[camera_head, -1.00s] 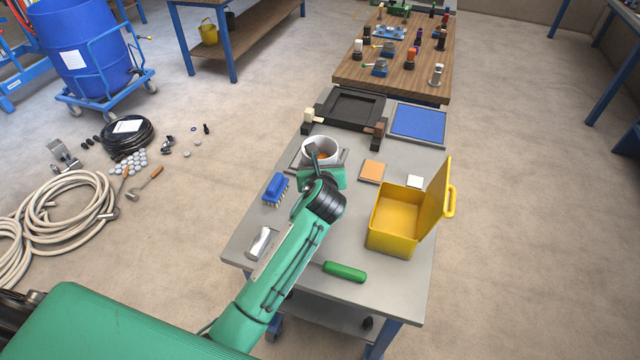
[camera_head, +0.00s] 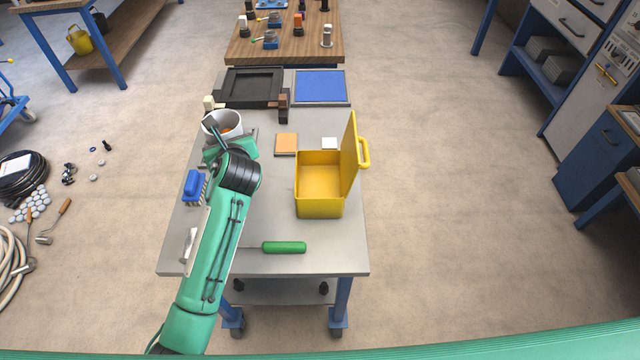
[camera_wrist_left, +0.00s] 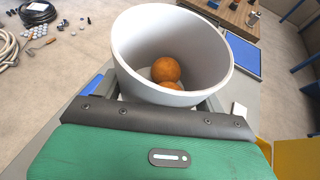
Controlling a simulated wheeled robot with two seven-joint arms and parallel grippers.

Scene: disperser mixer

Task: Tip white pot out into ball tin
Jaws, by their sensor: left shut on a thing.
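The white pot (camera_head: 234,120) is at the far left of the grey table. In the left wrist view the pot (camera_wrist_left: 205,50) fills the middle, mouth toward the camera, with two orange balls (camera_wrist_left: 166,69) inside. My left gripper (camera_head: 222,136) is shut on the white pot; its fingertips are largely hidden. I cannot tell whether the pot is clear of the table. The yellow tin (camera_head: 319,208) stands to the right and nearer, its lid (camera_head: 350,158) open on the right side. It looks empty. My right gripper is not in view.
On the grey table (camera_head: 270,210) are a blue brush (camera_head: 194,184), an orange block (camera_head: 286,143), a white block (camera_head: 329,143) and a green-handled tool (camera_head: 284,247). A black tray (camera_head: 252,87) and a blue panel (camera_head: 320,87) lie behind.

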